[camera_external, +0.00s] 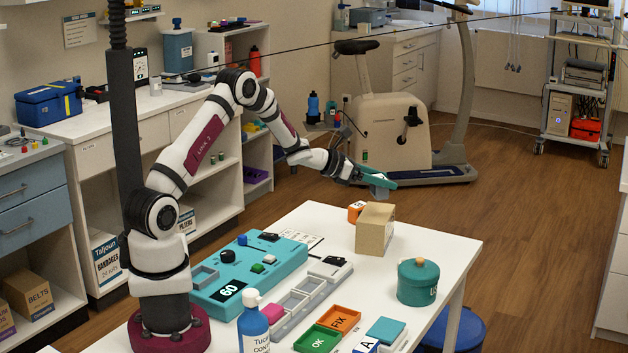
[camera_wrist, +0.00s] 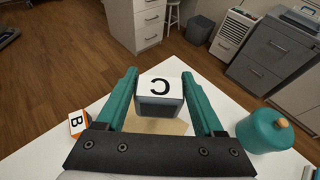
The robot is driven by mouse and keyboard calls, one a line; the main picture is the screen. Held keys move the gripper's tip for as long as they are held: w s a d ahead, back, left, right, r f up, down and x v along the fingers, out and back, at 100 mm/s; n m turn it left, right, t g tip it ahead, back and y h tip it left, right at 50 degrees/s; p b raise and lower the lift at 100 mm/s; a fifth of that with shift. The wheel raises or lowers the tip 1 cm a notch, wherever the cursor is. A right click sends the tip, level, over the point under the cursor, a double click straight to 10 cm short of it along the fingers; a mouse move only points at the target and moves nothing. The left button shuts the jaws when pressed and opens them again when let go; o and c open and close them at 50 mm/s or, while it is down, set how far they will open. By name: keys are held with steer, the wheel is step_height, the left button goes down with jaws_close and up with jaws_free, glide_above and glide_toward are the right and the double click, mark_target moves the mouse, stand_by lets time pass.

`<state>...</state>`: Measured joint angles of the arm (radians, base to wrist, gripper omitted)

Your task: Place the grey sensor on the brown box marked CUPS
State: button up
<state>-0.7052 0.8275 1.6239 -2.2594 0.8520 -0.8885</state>
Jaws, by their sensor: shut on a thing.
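My gripper (camera_external: 379,179) is above the white table's far part, its teal fingers shut on a small grey block with a white face marked C, which I take as the grey sensor (camera_wrist: 160,104). The sensor also shows between the fingertips in the external view (camera_external: 380,181). The brown box (camera_external: 372,232) stands upright on the table below my gripper, with a clear gap between. In the wrist view the box's top (camera_wrist: 150,127) shows partly behind the sensor and the gripper. I cannot read a CUPS mark on it.
An orange-and-white block marked B (camera_wrist: 77,123) sits beside the box. A teal lidded tin (camera_external: 417,283) stands to the right. A teal console (camera_external: 245,274), a grey compartment tray (camera_external: 290,303), green OK and orange FIX trays (camera_external: 341,319) and a blue bottle (camera_external: 253,325) fill the nearer table.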

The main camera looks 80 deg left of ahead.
mark_target(370, 193)
steer(key=f, duration=0.2)
steer(key=a+f, duration=0.1)
steer(key=f, duration=0.2)
steer(key=shift+a, duration=0.2)
steer(key=o, duration=1.4)
steer(key=shift+o, duration=0.2)
